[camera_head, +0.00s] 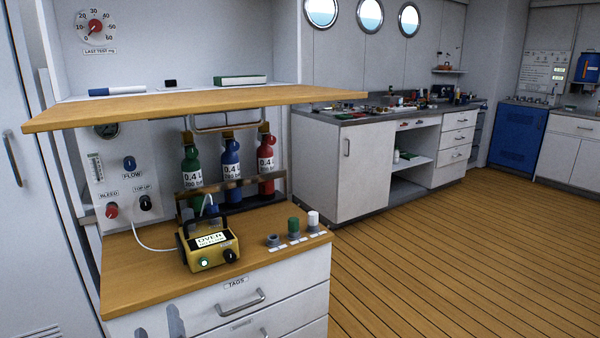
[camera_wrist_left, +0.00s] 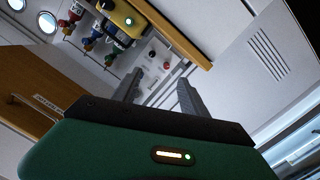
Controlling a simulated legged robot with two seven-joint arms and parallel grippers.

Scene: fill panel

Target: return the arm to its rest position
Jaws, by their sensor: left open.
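My left gripper (camera_head: 158,325) shows at the bottom left of the head view, as two grey fingertips in front of the drawer face. In the left wrist view my left gripper (camera_wrist_left: 158,82) has its two grey fingers spread apart, with nothing between them. The green wrist housing fills the bottom of that view. The left arm itself is mostly out of the head view. My right gripper and right arm are not in view.
The wooden counter (camera_head: 130,285) with drawers stands close to the left fingers. It bears a yellow meter (camera_head: 208,244) with a white hose. A wooden shelf (camera_head: 210,102) juts out above bottles of green, blue and red. Open floor (camera_head: 450,250) lies to the right.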

